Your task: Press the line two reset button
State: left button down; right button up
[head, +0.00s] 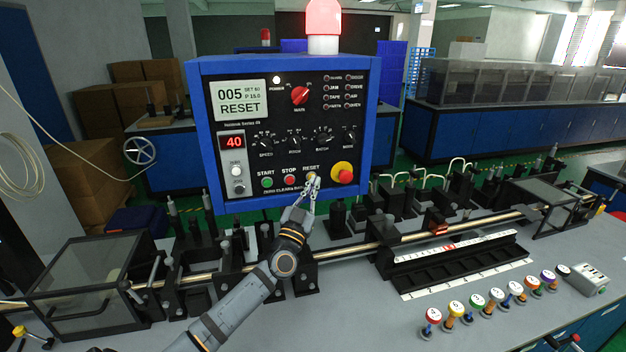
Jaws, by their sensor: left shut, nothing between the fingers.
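A blue-framed control panel (206,125) stands behind the bench, with a screen (240,100) reading "005" and "RESET". Its lower row has a green START button (267,182), a red STOP button (289,180) and a small yellowish button (312,177) under the word RESET. My left gripper (308,186) is shut and empty, its fingertips pointing up at the RESET button. The tips partly cover that button; I cannot tell whether they touch it. My right gripper is not in view.
A red emergency knob (342,173) on yellow sits right beside the RESET button. A lit red beacon (323,18) tops the panel. Below run a long metal rod (345,251) and black fixtures. Several numbered, coloured pegs (453,312) stand at front right.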

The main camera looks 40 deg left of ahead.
pick_arm(q)
jog(key=shift+w+a, duration=0.1)
dwell(0.6)
jog(key=shift+w+a, duration=0.2)
jog(key=shift+a, duration=0.05)
jog(key=shift+s+d+p, duration=0.3)
jog(key=shift+d+p, duration=0.05)
jog(key=shift+p, duration=0.25)
jog(key=s+d+p, duration=0.3)
jog(key=s+d, duration=0.1)
jog(key=shift+d+p, duration=0.3)
jog(key=shift+p, duration=0.05)
